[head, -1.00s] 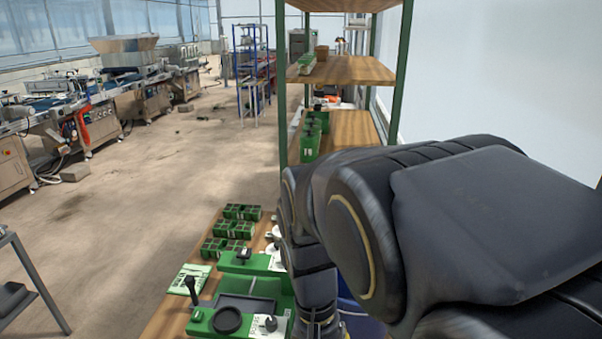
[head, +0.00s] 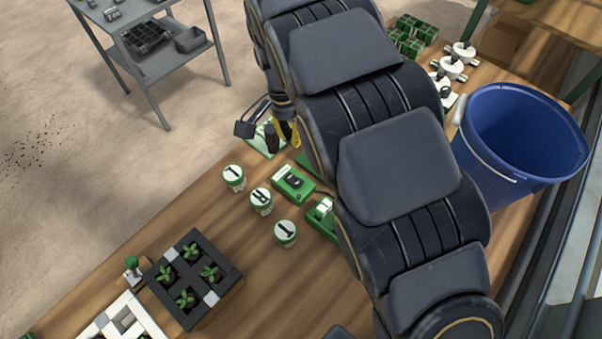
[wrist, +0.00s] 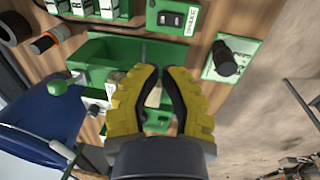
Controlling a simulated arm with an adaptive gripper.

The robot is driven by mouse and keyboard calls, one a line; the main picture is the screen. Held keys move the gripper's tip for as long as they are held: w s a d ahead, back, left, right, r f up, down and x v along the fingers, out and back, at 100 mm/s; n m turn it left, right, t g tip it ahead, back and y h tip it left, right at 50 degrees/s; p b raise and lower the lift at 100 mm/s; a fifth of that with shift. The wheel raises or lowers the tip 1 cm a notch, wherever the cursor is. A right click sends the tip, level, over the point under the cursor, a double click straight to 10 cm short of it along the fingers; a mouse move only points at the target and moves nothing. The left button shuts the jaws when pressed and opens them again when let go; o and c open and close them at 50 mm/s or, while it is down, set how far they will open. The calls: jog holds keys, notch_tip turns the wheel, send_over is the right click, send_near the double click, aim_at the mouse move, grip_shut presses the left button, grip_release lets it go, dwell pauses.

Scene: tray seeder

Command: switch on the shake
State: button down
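What looks like the same green switch box (head: 293,184) lies on the wooden bench in the head view. My gripper (wrist: 162,70) has yellow fingers with dark pads; a narrow gap shows between the tips, with nothing held. It hangs over a green tray-like device (wrist: 112,50), apart from the switch box. In the head view my arm hides most of the gripper, leaving yellow parts visible (head: 287,132).
A black seedling tray (head: 228,262) is at the front left and a blue bucket (head: 520,135) at the right. A green-white plate with a dark upright knob (wrist: 227,60) is right of the fingers. A grey cart (head: 160,62) stands beyond the bench.

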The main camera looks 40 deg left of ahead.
aim_at(297, 179)
jog(key=shift+f, duration=0.1)
jog(key=f, duration=0.4)
jog(key=d+f, duration=0.1)
jog(key=f, duration=0.4)
jog(key=d+f, duration=0.1)
jog(key=f, duration=0.3)
jog(key=shift+d+f, duration=0.1)
jog(key=shift+f, duration=0.25)
jog(key=shift+d+f+y, duration=0.1)
jog(key=shift+f+y, duration=0.2)
jog(key=shift+y, duration=0.2)
jog(key=shift+a+r, duration=0.4)
jog(key=shift+a, duration=0.35)
